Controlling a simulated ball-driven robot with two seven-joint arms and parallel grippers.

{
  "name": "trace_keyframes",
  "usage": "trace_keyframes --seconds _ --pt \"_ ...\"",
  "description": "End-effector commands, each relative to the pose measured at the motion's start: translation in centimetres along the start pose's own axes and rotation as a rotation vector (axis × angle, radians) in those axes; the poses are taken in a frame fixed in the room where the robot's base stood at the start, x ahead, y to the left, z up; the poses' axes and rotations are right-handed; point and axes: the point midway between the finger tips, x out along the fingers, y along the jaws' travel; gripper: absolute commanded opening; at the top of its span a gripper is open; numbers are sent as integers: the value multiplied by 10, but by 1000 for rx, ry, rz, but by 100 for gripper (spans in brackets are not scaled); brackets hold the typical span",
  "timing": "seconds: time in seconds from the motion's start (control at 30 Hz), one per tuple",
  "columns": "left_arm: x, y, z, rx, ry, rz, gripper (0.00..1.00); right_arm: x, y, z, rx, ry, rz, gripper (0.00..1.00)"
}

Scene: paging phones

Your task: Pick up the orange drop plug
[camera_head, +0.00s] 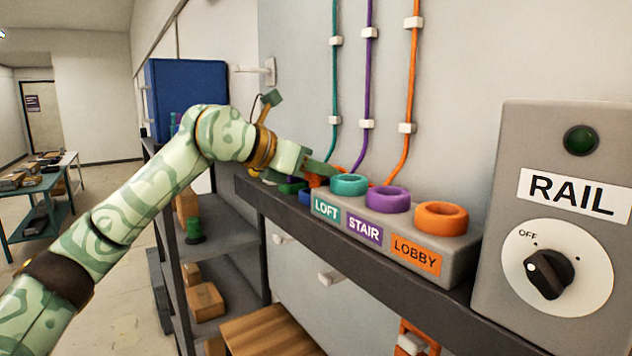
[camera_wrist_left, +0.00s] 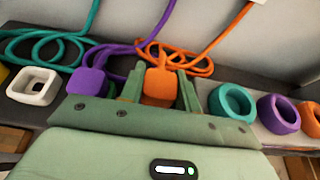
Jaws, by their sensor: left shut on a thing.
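The orange drop plug (camera_wrist_left: 160,88) is a block on an orange cord, and it sits between the two green fingers of my left gripper (camera_wrist_left: 161,75) in the left wrist view. The fingers are shut on its sides. In the head view my left gripper (camera_head: 308,170) is at the shelf, left of the teal LOFT ring, with a bit of the orange plug (camera_head: 317,181) showing beside it. I cannot tell whether the plug still touches the shelf. My right gripper is in neither view.
A purple plug (camera_wrist_left: 91,82) and a white square ring (camera_wrist_left: 33,86) lie left of my gripper. The socket box has teal (camera_head: 349,185), purple (camera_head: 388,199) and orange (camera_head: 441,218) rings. A RAIL box (camera_head: 500,190) with a dial set to OFF stands at right. Cords run up the wall.

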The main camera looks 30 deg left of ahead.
Motion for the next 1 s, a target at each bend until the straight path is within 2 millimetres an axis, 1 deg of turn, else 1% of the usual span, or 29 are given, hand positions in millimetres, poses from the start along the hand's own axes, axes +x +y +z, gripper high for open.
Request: trace_keyframes --seconds 0.03,0.07,0.17,0.3,0.4,0.5,0.6,0.7,0.8,1.0 --pt "-4 0 10 1 -7 1 9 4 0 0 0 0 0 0" --pt "-9 -4 14 3 -7 0 9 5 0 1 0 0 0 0" --pt "-27 -21 32 6 -8 0 9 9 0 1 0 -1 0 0" --pt "-55 -49 58 6 -7 0 9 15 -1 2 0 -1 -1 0" --pt "-72 -74 61 7 -5 0 9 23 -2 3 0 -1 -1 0" --pt "-86 -94 66 5 -5 0 9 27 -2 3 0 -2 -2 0" --pt "-97 -108 70 3 -3 0 9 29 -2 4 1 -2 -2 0" --pt "-103 -116 72 1 -2 0 9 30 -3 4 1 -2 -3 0" --pt "-107 -120 74 1 -2 1 9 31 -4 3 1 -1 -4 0" --pt "-107 -121 74 0 -1 1 9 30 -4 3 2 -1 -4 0"
